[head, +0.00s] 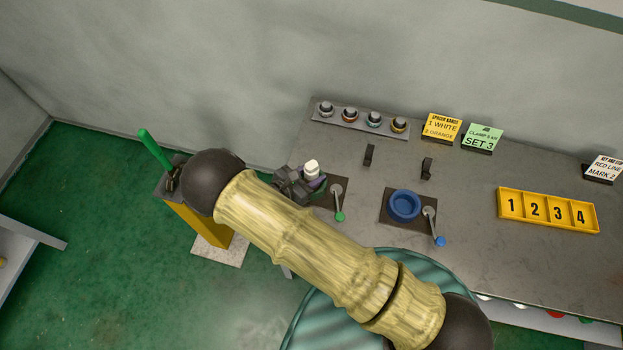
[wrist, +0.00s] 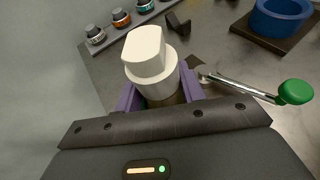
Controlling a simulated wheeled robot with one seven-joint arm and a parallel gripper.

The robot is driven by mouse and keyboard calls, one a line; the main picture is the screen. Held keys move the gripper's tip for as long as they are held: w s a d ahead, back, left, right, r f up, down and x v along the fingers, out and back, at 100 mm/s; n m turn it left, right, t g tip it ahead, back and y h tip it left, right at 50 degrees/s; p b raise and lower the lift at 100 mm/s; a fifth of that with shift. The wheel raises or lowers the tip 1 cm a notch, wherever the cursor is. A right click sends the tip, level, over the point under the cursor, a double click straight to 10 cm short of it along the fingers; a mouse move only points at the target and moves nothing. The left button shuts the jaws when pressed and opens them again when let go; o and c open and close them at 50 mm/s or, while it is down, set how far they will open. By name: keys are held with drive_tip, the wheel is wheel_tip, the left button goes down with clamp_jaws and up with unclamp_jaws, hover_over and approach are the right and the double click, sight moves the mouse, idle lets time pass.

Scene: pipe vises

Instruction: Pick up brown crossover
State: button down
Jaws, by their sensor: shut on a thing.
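My gripper (head: 298,184) is over the left end of the bench, at the vise with the green-knobbed handle (head: 339,203). In the wrist view its purple fingers (wrist: 161,92) are shut on a white-topped piece (wrist: 150,58). The piece has a stepped white head with flat sides, and a little brownish lower body shows between the fingers. The white head also shows in the head view (head: 312,167). The piece's lower end is hidden, so I cannot tell whether it sits in the vise. I see no other clearly brown piece.
A blue vise (head: 404,206) stands to the right. A grey rack (head: 361,121) with several ringed pieces lies at the back. A yellow numbered tray (head: 547,210) is further right. Sign cards and two small black brackets stand between. A yellow post (head: 207,225) is left of the bench.

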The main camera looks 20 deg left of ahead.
drive_tip(key=shift+r, duration=0.25)
drive_tip(key=shift+r+b, duration=1.25)
drive_tip(key=shift+r, duration=3.6)
